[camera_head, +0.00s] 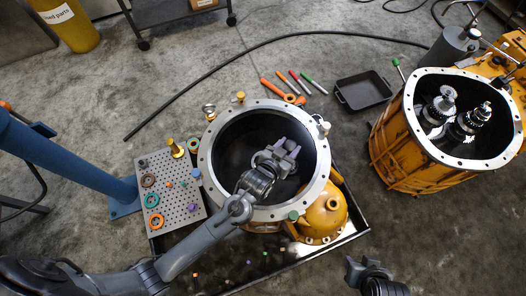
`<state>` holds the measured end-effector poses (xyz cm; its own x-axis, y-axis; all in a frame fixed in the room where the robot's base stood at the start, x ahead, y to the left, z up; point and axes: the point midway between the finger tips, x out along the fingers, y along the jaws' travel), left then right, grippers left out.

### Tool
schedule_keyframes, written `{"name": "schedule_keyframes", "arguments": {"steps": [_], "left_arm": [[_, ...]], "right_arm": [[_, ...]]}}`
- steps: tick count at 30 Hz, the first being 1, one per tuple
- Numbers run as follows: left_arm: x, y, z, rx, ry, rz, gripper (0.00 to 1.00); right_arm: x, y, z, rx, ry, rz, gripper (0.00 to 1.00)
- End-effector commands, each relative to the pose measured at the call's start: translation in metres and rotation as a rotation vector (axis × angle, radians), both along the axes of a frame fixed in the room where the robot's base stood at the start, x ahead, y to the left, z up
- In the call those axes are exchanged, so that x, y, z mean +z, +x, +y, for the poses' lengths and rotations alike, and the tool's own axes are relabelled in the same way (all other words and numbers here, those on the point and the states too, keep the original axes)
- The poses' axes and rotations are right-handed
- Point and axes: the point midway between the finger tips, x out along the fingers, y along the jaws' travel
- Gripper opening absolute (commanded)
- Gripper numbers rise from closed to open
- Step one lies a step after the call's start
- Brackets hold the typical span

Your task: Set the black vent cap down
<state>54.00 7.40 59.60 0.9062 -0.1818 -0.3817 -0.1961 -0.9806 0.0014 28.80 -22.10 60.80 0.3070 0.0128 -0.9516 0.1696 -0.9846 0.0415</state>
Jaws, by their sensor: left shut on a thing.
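My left gripper (284,152) reaches over the round, open orange housing with a pale bolted flange (204,160). Its grey fingers show against the dark inside of the housing. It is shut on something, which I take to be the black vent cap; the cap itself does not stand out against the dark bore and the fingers. I cannot tell how far the gripper is above or inside the opening. My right gripper (368,268) shows only in part at the bottom edge, and its jaw state is unclear.
A perforated plate (183,214) with coloured rings stands left of the housing. A yellow dome (325,215) lies at its lower right in a black tray (275,266). Tools and a small empty black bin (362,91) lie behind. A second orange housing (395,150) with gears stands right.

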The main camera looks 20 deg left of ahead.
Motion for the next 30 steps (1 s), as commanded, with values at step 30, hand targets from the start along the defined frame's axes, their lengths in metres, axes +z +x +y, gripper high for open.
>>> {"name": "schedule_keyframes", "arguments": {"steps": [30], "left_arm": [[-0.093, 0.004, 0.091, 0.000, 0.001, 0.000, 0.14]], "right_arm": [[-0.081, 0.000, 0.002, -0.005, 0.009, 0.000, 0.43]]}}
